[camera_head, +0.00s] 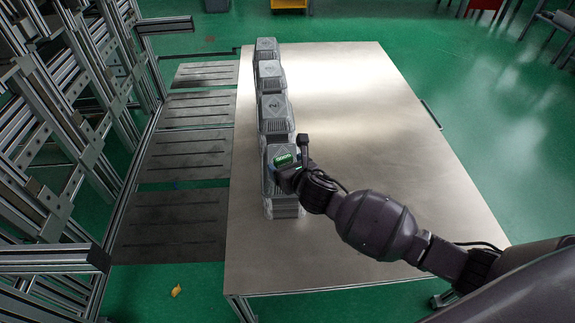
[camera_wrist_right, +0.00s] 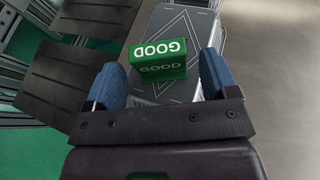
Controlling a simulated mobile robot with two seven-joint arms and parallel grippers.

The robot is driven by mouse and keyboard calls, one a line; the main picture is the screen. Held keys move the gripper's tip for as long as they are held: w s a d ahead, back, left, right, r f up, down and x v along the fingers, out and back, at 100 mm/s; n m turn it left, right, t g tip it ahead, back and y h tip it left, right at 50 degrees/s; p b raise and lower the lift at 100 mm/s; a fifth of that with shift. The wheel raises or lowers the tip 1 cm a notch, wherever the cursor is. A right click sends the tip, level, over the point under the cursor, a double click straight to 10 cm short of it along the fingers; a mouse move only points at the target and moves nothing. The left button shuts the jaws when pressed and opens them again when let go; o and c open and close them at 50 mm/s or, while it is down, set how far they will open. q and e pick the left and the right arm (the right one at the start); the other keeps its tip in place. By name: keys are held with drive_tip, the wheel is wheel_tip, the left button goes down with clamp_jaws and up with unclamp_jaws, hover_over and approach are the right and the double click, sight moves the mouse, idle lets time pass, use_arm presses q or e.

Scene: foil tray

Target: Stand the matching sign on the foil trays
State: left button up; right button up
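A green sign (camera_head: 284,159) reading GOOD stands on the top of the nearest stack of grey foil trays (camera_head: 276,187). In the right wrist view the sign (camera_wrist_right: 158,59) is upright, with a diamond outline on the tray top (camera_wrist_right: 190,28) around it. My right gripper (camera_wrist_right: 162,80) is open, its two blue fingers on either side of the sign, with a visible gap at the right finger and a narrow one at the left. In the head view my right gripper (camera_head: 285,173) is at the near stack's top. My left gripper is not in view.
More tray stacks (camera_head: 276,113) stand in a row behind the nearest one, along the left edge of the metal table (camera_head: 370,130). The table right of them is clear apart from my arm. Dark panels (camera_head: 185,158) and a metal frame (camera_head: 60,130) lie to the left.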

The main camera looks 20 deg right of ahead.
drive_tip(key=shift+r, duration=0.2)
drive_tip(key=a+p+v, duration=0.1)
drive_tip(key=p+v, duration=0.2)
drive_tip(key=v, duration=0.8)
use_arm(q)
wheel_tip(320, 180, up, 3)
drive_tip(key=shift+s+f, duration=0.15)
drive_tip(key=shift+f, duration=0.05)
use_arm(e)
drive_tip(key=s+d+f+m+g, duration=0.1)
drive_tip(key=s+d+f+m, duration=0.1)
drive_tip(key=s+m, duration=0.5)
drive_tip(key=s+d+f+m+h, duration=0.1)
drive_tip(key=s+d+f+m, duration=0.2)
drive_tip(key=s+m, duration=0.5)
drive_tip(key=s+d+f+m+g, duration=0.1)
drive_tip(key=s+m, duration=0.7)
drive_tip(key=m, duration=1.2)
wheel_tip(320, 180, down, 2)
drive_tip(key=shift+s+d+f+m+g, duration=0.15)
drive_tip(key=shift+s+d+m+g, duration=0.2)
drive_tip(key=shift+d, duration=0.35)
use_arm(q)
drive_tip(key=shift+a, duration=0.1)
use_arm(e)
drive_tip(key=shift+w, duration=0.15)
